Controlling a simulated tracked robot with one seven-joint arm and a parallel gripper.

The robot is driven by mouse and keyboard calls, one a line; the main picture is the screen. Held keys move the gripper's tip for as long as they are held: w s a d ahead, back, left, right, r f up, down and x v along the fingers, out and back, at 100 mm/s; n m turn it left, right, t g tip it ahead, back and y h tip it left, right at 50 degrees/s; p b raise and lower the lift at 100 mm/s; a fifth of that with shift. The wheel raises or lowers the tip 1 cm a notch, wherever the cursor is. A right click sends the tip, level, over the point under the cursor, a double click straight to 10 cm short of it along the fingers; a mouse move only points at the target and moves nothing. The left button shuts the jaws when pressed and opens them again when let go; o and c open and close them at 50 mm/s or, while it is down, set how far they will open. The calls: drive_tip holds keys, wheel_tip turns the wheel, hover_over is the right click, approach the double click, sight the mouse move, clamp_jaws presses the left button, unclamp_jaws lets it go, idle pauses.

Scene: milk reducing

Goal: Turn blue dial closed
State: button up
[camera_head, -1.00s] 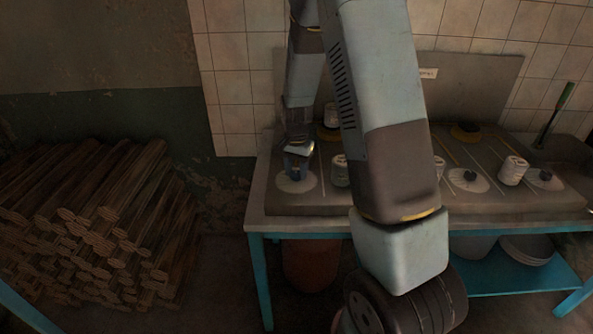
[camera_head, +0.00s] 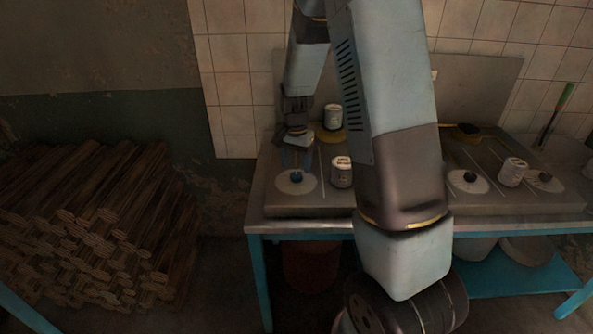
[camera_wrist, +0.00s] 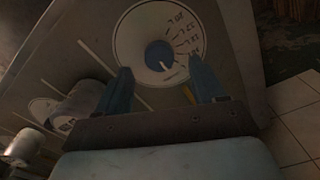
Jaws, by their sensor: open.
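The blue dial (camera_head: 296,176) sits in the middle of a round white plate (camera_head: 284,184) at the left end of the metal worktop. In the wrist view the blue dial (camera_wrist: 159,55) carries a light pointer mark, and the white plate (camera_wrist: 134,34) has writing and marks on one side of the dial. My gripper (camera_head: 296,160) is just above the dial, pointing down. In the wrist view my gripper (camera_wrist: 163,74) is open, its two blue fingers apart on either side of the near part of the plate. It holds nothing.
A white can (camera_head: 341,172) stands close to the right of the dial. Another can (camera_head: 333,117) is behind it, and a third (camera_head: 513,172) is at the right. Dark dials (camera_head: 469,177) sit farther right. Stacked wood (camera_head: 90,225) lies at the left.

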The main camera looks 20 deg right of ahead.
sight(296, 174)
wheel_tip(296, 174, up, 10)
idle(0.4)
drive_tip(key=shift+r, duration=0.1)
